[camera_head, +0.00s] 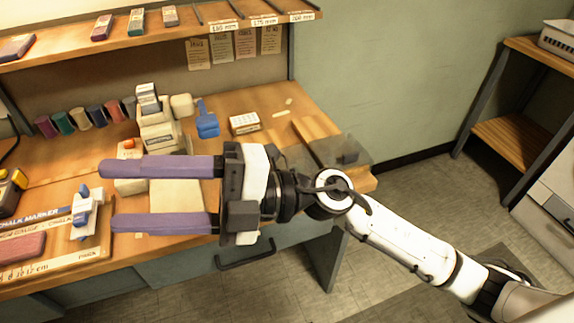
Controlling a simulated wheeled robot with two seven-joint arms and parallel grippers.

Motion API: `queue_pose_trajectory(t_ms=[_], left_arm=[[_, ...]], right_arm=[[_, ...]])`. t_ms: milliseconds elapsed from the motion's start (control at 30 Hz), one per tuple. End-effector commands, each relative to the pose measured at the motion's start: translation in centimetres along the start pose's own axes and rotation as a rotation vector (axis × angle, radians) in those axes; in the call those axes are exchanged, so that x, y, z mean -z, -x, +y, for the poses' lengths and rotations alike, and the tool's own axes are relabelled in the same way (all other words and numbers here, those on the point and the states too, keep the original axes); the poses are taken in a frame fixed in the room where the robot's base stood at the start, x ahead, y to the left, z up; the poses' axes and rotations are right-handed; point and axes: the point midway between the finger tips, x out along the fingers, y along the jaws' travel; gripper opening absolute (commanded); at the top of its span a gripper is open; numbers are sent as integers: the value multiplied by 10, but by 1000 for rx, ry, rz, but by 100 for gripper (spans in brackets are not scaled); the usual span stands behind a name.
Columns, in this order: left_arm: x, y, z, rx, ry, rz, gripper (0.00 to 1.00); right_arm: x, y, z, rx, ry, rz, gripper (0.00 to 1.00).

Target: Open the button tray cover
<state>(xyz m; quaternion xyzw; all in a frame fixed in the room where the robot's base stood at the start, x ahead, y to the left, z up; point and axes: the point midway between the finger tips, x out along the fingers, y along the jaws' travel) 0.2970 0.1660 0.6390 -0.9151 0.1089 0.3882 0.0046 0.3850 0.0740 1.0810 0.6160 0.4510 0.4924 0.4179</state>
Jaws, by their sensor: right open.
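A smoky see-through box or lid (341,150) sits at the right end of the workbench, beyond my right arm. It looks like the button tray cover, but I cannot read a label on it or tell whether it is fully shut. A dark patch shows through it. My right gripper (108,196) has two long purple fingers, spread wide apart, pointing left over the bench's front part. Nothing is held between them; a pale block or sheet on the bench shows behind the gap. My right wrist and forearm pass in front of the bench near the cover. My left gripper is not in view.
A raised wooden board (315,127) lies beside the see-through box. A small labelled box (244,123), a blue item (207,120) and white boxes (158,125) stand behind my gripper. A marking gauge board (50,262) lies at left. A shelf (150,42) overhangs the back.

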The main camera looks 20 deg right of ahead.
Motion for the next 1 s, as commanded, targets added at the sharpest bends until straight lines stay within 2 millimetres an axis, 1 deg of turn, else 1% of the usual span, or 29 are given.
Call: queue_pose_trajectory(t_ms=[33, 67, 100, 167, 200, 233, 267, 300, 333, 400, 500, 600, 667, 767, 1000], left_arm=[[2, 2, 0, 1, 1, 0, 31], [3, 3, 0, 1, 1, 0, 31], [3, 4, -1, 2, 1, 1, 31], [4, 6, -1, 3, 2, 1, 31], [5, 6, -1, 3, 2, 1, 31], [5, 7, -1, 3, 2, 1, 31], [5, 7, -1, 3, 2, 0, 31], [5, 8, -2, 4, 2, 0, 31], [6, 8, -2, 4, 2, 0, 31], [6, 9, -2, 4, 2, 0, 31], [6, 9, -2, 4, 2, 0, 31], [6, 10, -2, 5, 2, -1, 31], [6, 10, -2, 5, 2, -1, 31], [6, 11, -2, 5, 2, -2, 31], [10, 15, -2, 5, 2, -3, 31]], right_arm=[[11, -3, -18, 184, 119, 95, 53], [14, 1, -34, 300, 177, 137, 53], [10, 12, -54, 463, 249, 177, 53], [-7, 39, -79, 711, 345, 196, 53], [-24, 62, -89, 873, 401, 182, 53], [-40, 80, -92, 989, 435, 158, 53], [-56, 99, -92, 1098, 466, 127, 53], [-76, 125, -88, 1232, 499, 75, 53], [-90, 143, -82, 1322, 518, 31, 53], [-117, 180, -62, 1495, 551, -79, 53], [-141, 217, -35, 1651, 571, -211, 53], [-151, 236, -21, 1724, 575, -284, 53], [-154, 241, -20, 1740, 574, -301, 53], [-160, 244, -29, 1746, 572, -304, 53], [-183, 250, -66, 1744, 571, -301, 53]])
